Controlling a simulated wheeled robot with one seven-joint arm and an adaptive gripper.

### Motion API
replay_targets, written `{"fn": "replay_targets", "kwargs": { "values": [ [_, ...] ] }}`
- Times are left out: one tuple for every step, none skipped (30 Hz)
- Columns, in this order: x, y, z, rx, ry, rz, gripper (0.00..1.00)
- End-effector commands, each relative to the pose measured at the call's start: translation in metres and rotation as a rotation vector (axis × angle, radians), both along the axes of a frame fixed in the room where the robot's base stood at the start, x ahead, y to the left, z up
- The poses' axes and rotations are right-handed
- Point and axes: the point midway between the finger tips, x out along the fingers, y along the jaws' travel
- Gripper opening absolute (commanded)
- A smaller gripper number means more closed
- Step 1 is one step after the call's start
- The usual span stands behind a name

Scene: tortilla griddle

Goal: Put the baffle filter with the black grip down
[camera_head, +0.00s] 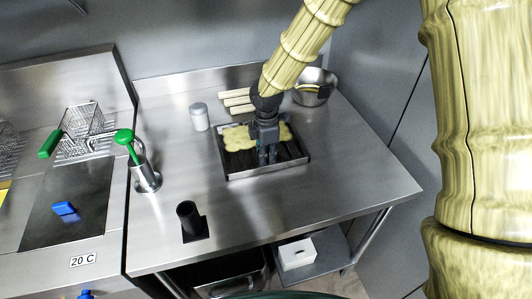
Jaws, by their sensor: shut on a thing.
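The baffle filter (296,157) is a shallow metal frame with dark slats, at the middle of the steel table (330,195). Lumpy pale yellow patches (238,138) cover its far half. My gripper (267,156) points down over its middle and is shut on it. The fingers and wrist hide the black grip, so I cannot see the contact. The filter looks roughly level and very close to the tabletop. I cannot tell whether it touches.
A white canister (199,117), pale rolling-pin-like bars (236,101) and a steel pot (315,88) stand behind the filter. A black cylinder on a dark square (190,218) and a green-handled steel cup (146,178) are left. The front-right table is clear.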

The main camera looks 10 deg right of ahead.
Motion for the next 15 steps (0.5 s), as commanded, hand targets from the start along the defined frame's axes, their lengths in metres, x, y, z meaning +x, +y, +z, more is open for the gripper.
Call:
{"fn": "replay_targets", "kwargs": {
  "values": [
    [0.0004, 0.0001, 0.0004, 0.000, -0.001, 0.000, 0.00],
    [0.0004, 0.0002, 0.0003, 0.000, -0.001, 0.000, 0.00],
    [0.0003, 0.0002, -0.0003, 0.000, -0.001, 0.000, 0.00],
    [0.0003, 0.0002, -0.0010, 0.000, -0.001, 0.000, 0.00],
    [0.0002, 0.0002, -0.0017, 0.000, 0.000, 0.000, 0.00],
    [-0.0001, 0.0001, -0.0026, 0.000, 0.000, 0.000, 0.18],
    [-0.0001, 0.0001, -0.0022, 0.000, 0.000, 0.000, 0.23],
    [-0.0001, 0.0002, -0.0022, 0.000, 0.000, 0.000, 0.29],
    [-0.0001, 0.0002, -0.0022, 0.000, 0.000, 0.000, 0.36],
    [-0.0001, 0.0002, -0.0022, 0.000, 0.000, 0.000, 0.37],
    [-0.0001, 0.0002, -0.0022, 0.000, 0.000, 0.000, 0.37],
    [-0.0001, 0.0002, -0.0022, 0.000, 0.000, 0.000, 0.37],
    [-0.0001, 0.0002, -0.0022, 0.000, 0.000, 0.000, 0.37],
    [-0.0001, 0.0002, -0.0022, 0.000, 0.000, 0.000, 0.37],
    [-0.0001, 0.0002, -0.0022, 0.000, 0.000, 0.000, 0.37]
  ]
}}
